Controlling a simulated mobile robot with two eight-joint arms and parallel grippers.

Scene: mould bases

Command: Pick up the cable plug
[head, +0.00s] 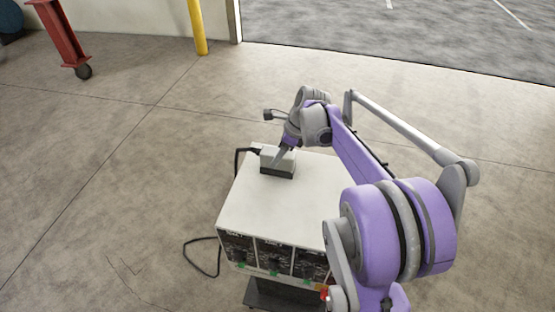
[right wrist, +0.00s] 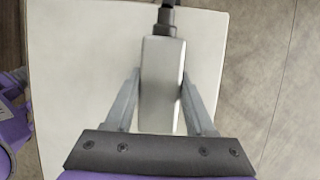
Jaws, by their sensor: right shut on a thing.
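The cable plug (head: 270,157) is a light grey block with a dark base and a black cable. It is at the back left of the white top of a box-shaped cabinet (head: 300,205). In the right wrist view the plug (right wrist: 162,75) lies between the two fingers, with its cable leaving at the top. My right gripper (head: 280,158) is shut on the plug; its fingers also show in the right wrist view (right wrist: 160,100). I cannot tell whether the plug touches the cabinet top. My left gripper is not in view.
The black cable (head: 237,162) drops over the cabinet's left edge and loops on the floor (head: 200,262). The cabinet front has dark panels (head: 272,258). A yellow post (head: 197,28) and a red wheeled frame (head: 62,35) stand behind. The floor to the left is clear.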

